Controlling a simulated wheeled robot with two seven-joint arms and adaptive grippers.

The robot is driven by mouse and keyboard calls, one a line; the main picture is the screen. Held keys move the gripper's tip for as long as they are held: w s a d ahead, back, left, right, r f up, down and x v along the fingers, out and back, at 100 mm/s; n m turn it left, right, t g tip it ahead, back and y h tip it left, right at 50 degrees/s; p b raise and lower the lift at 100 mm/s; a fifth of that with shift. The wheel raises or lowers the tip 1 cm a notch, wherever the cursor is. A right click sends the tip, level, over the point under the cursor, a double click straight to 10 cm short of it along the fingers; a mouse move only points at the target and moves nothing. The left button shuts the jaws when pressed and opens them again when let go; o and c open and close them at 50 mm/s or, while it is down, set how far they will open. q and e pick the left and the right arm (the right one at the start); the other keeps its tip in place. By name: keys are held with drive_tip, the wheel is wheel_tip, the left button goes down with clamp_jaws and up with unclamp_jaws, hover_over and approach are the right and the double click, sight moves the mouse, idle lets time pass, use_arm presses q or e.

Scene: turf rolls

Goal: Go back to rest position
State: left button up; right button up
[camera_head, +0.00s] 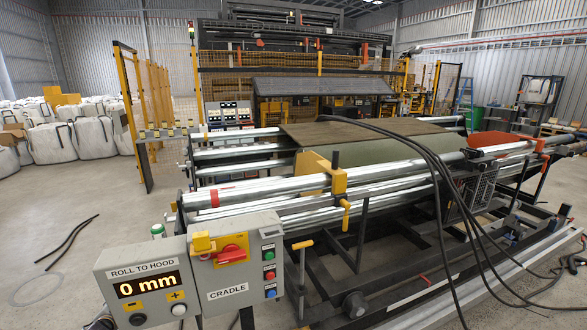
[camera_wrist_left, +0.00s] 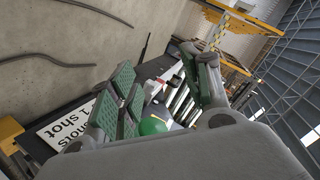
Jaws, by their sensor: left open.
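Neither gripper shows in the head view. My left gripper (camera_wrist_left: 164,84) shows in the left wrist view, with its green-padded fingers spread apart and no object held between them. Behind the fingers there is a rounded green thing (camera_wrist_left: 152,125), partly hidden by the gripper body. A white sign (camera_wrist_left: 72,128) with "shot" lettering lies beyond the left finger. My right gripper is in neither view.
The control box (camera_head: 195,270) reads 0 mm and stands at the front left of the roller machine. Metal rollers (camera_head: 280,190) and a turf sheet (camera_head: 365,135) lie behind it. Black hoses (camera_head: 435,190) droop at the right. Open floor (camera_head: 60,225) lies left.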

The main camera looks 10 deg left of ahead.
use_arm(q)
drive_tip(key=s+d+f+n+g+h, duration=0.1)
drive_tip(key=s+d+f+g, duration=0.1)
drive_tip(key=s+d+f, duration=0.7)
drive_tip(key=s+d+f+g+h, duration=0.1)
drive_tip(key=s+d+f+g, duration=0.15)
drive_tip(key=s+f, duration=0.65)
drive_tip(key=s+d+f+n+g+h, duration=0.15)
drive_tip(key=s+d+f, duration=0.4)
drive_tip(key=f, duration=0.85)
drive_tip(key=s+d+f+g+h, duration=0.1)
drive_tip(key=s+d+f, duration=0.3)
drive_tip(key=s+d, duration=0.4)
drive_tip(key=s+d+f+g+h, duration=0.1)
drive_tip(key=s+d+f, duration=0.2)
drive_tip(key=s+d, duration=0.5)
drive_tip(key=s+d+f+g+h, duration=0.1)
drive_tip(key=s+d+f, duration=0.3)
drive_tip(key=s+d, duration=0.4)
drive_tip(key=d+m+g, duration=0.1)
drive_tip(key=d, duration=0.3)
drive_tip(key=shift+s+f, duration=0.2)
drive_tip(key=shift+f, duration=0.15)
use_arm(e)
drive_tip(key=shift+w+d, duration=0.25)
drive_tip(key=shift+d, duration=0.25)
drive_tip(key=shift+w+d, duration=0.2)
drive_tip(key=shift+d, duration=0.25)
